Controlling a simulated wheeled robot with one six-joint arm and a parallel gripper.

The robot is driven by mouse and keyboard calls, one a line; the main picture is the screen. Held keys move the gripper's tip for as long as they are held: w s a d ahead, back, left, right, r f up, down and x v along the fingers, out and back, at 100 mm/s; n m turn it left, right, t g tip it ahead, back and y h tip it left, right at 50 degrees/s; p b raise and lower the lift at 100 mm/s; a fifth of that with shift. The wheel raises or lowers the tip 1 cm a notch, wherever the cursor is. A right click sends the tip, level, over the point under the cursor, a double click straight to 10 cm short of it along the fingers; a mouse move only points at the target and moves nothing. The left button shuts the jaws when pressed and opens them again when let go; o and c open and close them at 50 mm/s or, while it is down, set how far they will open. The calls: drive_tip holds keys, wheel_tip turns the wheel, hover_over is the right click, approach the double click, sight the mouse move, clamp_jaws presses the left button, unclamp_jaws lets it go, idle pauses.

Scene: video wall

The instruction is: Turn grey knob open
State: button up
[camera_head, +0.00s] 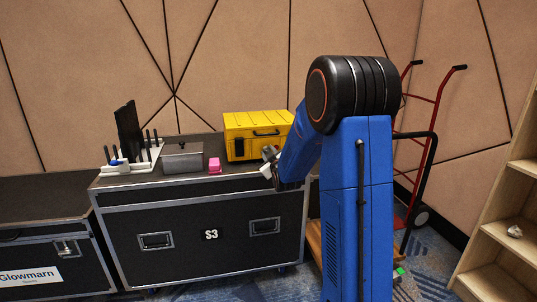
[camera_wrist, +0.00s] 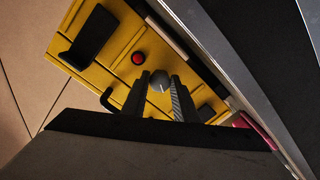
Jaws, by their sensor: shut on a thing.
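The grey knob (camera_wrist: 158,80) is a round grey piece on the face of the yellow case (camera_wrist: 122,62) in the wrist view. My gripper (camera_wrist: 160,88) has its two dark fingers on either side of the knob, shut on it. The knob's base and exact turn angle are hidden. In the head view the yellow case (camera_head: 240,148) sits on the black flight case, and my gripper (camera_head: 268,160) is at its front right. The knob cannot be made out in the head view.
A red button (camera_wrist: 139,58) is beside the knob. A pink block (camera_head: 215,165), a grey metal box (camera_head: 183,158) and a white rack (camera_head: 130,163) with upright dark pieces stand left on the black flight case (camera_head: 185,235). A red hand truck (camera_head: 436,95) and wooden shelves (camera_head: 500,235) are right.

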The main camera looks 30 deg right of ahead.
drive_tip(key=n, duration=0.5)
drive_tip(key=shift+n, duration=0.3)
idle(0.4)
drive_tip(key=o, duration=1.1)
drive_tip(key=shift+c, duration=0.2)
drive_tip(key=shift+s, duration=0.1)
drive_tip(key=v, duration=1.7)
drive_tip(key=shift+a+r, duration=0.15)
drive_tip(key=shift+a, duration=0.1)
